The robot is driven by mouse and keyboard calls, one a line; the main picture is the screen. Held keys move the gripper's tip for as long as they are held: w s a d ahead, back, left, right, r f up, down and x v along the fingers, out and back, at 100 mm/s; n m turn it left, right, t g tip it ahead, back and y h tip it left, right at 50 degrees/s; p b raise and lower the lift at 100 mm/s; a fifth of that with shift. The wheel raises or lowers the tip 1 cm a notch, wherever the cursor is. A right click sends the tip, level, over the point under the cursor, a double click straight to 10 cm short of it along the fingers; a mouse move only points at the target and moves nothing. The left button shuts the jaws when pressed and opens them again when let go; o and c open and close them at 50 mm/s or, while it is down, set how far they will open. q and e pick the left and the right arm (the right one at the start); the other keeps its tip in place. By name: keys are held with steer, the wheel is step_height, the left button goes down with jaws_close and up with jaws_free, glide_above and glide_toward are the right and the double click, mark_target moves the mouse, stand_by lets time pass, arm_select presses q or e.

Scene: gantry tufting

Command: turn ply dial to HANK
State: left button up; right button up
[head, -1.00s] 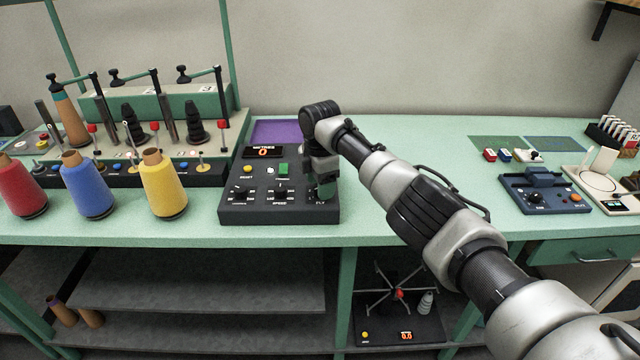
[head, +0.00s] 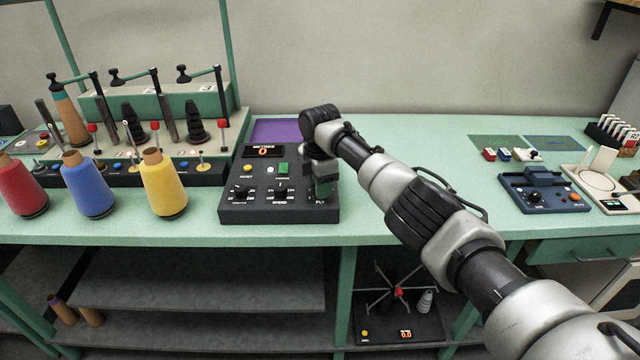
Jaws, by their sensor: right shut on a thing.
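The dark control box (head: 262,209) stands on the green bench, with a lit METRES display (head: 263,151) reading 0. Its front row holds black dials; the left dial (head: 240,192) and the SPEED dial (head: 280,191) show clearly. My right gripper (head: 321,196) points down at the box's right end and is shut on the ply dial, above the partly covered PLY label. The gripper hides most of that dial, so its pointer and setting cannot be read. My left gripper is not in view.
Red (head: 22,188), blue (head: 87,187) and yellow (head: 162,187) yarn cones stand left of the box, before the winding rack. A purple mat (head: 275,130) lies behind it. A blue device (head: 545,194) sits at right.

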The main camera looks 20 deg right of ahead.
steer(key=m+p, duration=0.2)
steer(key=m, duration=0.1)
steer(key=shift+r+p, duration=0.2)
steer(key=shift+p, duration=0.1)
steer(key=m+p, duration=0.1)
steer(key=m, duration=0.3)
steer(key=shift+p, duration=0.4)
steer(key=m+p, duration=0.1)
steer(key=m, duration=0.3)
steer(key=shift+f+m, duration=0.1)
steer(key=shift+m, duration=0.2)
steer(key=m+p, duration=0.1)
steer(key=m, duration=1.3)
steer(key=shift+m+p, duration=0.3)
steer(key=m, duration=0.4)
steer(key=shift+w, duration=0.1)
steer(key=shift+m, duration=2.7)
